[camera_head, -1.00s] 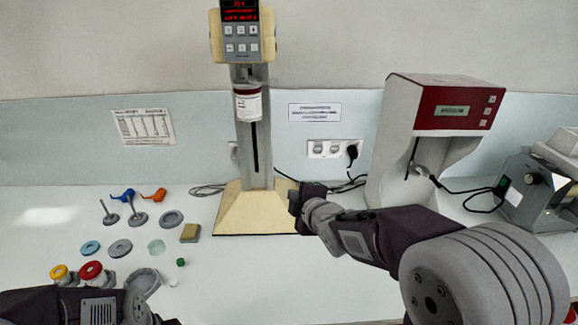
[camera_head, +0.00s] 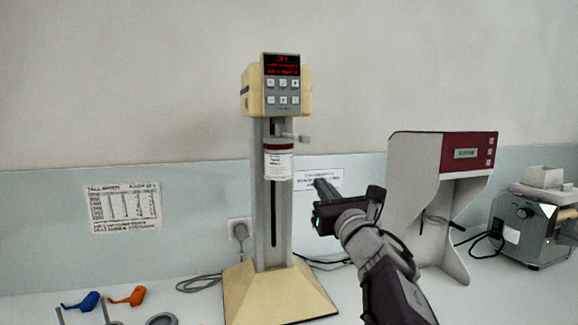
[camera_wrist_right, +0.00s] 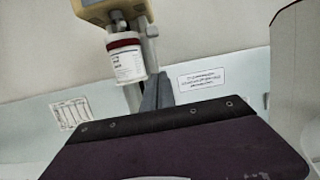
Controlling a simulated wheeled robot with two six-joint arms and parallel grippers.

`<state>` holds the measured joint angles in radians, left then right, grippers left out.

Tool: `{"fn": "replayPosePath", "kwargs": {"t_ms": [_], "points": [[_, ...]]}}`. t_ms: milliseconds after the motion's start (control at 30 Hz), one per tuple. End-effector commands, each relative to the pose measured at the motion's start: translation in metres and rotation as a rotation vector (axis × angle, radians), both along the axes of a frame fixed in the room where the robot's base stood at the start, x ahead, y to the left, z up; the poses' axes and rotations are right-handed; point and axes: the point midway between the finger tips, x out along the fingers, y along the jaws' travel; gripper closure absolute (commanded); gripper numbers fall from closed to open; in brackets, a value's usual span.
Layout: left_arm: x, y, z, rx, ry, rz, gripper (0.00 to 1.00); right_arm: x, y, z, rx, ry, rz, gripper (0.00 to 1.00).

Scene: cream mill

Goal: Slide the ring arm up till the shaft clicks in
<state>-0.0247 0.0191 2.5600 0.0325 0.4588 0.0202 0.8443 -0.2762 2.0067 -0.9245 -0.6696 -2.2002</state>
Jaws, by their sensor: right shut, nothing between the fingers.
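The cream mill (camera_head: 280,88) stands on a grey column (camera_head: 258,225) with a cream base (camera_head: 290,297), its display lit red. A white labelled jar (camera_head: 278,165) with a dark red band at its top hangs at the column below the mill head. The jar also shows in the wrist view (camera_wrist_right: 130,66). A small grey lever (camera_head: 304,138) sticks out to the right above the jar. I cannot make out the ring arm or the shaft clearly. My right gripper (camera_head: 322,186) is shut and empty, right of the column and slightly below the jar, apart from it. My left gripper is out of view.
A white and red machine (camera_head: 440,180) stands to the right, with a grey device (camera_head: 530,230) beyond it. Blue (camera_head: 82,301) and orange (camera_head: 128,296) items lie at lower left. A cable (camera_head: 200,283) lies left of the base.

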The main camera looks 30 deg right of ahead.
Motion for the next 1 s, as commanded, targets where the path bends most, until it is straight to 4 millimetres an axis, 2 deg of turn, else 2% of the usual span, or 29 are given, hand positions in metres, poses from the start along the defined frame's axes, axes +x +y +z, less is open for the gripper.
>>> {"fn": "replayPosePath", "kwargs": {"t_ms": [167, 533, 600, 700, 1000], "points": [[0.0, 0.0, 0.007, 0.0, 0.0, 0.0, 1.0, 0.022, -0.006, 0.007, 0.005, 0.002, 0.005, 1.0], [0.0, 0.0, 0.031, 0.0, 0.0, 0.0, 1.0, 0.097, -0.029, 0.027, 0.008, 0.003, 0.005, 1.0], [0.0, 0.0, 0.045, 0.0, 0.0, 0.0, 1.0, 0.093, -0.029, 0.047, 0.005, -0.003, 0.002, 1.0], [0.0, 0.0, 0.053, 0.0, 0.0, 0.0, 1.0, 0.093, -0.029, 0.057, 0.006, 0.0, 0.002, 1.0], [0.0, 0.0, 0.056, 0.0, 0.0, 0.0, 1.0, 0.092, -0.029, 0.064, 0.008, 0.0, 0.002, 1.0]]}}
